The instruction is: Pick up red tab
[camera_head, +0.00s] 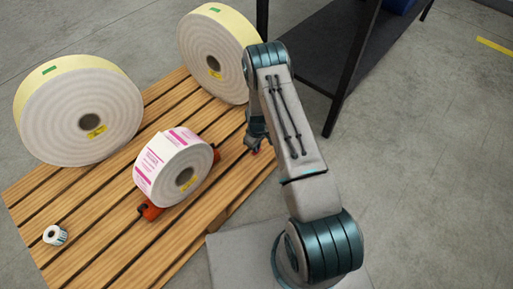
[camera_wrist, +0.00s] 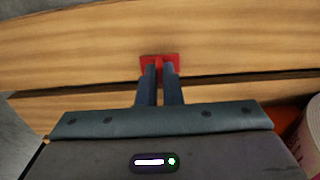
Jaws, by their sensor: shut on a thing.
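The red tab (camera_wrist: 158,60) shows in the wrist view, small and flat-looking, between and around the fingertips over the wooden slats. My gripper (camera_wrist: 159,70) is shut on the red tab. In the head view, my gripper (camera_head: 253,148) hangs low over the right edge of the wooden pallet, with a bit of the red tab (camera_head: 256,151) showing at its tip. The fingers hide part of the tab. I cannot tell whether the tab touches the slat.
The slatted wooden pallet (camera_head: 108,184) carries two large rolls, one at left (camera_head: 60,115) and one at back (camera_head: 205,60). A pink-printed label roll (camera_head: 160,170) rests on an orange holder (camera_head: 151,211). A small roll (camera_head: 55,235) sits front left. A dark table (camera_head: 325,50) stands behind my arm.

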